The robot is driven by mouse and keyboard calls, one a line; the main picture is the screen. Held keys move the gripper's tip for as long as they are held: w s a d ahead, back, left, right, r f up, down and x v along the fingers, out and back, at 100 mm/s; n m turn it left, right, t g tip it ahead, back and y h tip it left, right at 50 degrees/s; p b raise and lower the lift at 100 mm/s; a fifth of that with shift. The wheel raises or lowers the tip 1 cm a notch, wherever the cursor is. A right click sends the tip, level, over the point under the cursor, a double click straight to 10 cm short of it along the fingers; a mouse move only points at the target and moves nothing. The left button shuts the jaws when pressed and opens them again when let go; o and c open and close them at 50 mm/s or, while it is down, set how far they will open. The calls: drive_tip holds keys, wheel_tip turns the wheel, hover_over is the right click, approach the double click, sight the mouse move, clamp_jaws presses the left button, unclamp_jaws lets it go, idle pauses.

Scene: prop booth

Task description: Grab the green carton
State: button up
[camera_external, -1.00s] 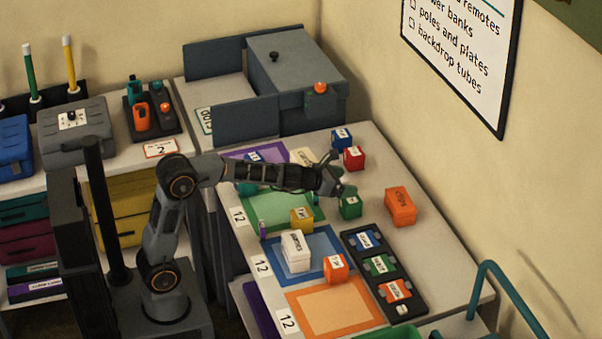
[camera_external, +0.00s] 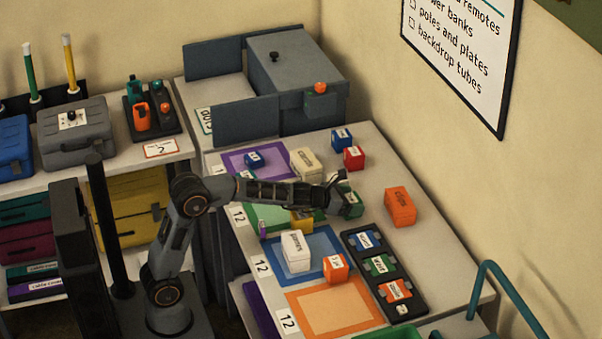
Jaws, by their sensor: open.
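The green carton (camera_external: 351,206) is a small dark green box with a white label on top. It stands on the grey-white table, left of an orange box. My gripper (camera_external: 338,194) is open, low at the carton's left side, with its fingers spread toward it. One finger overlaps part of the carton in the picture. I cannot tell whether the fingers touch it or how far they reach around it.
An orange box (camera_external: 399,207) stands to the right and a black tray (camera_external: 407,305) in front. Red (camera_external: 354,158) and blue (camera_external: 342,139) boxes stand behind. A cream box (camera_external: 306,164) and a partly hidden yellow box (camera_external: 302,222) are near my arm.

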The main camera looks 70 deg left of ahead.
drive_tip(key=shift+c, duration=0.3)
drive_tip(key=c, duration=1)
drive_tip(key=shift+r, duration=0.1)
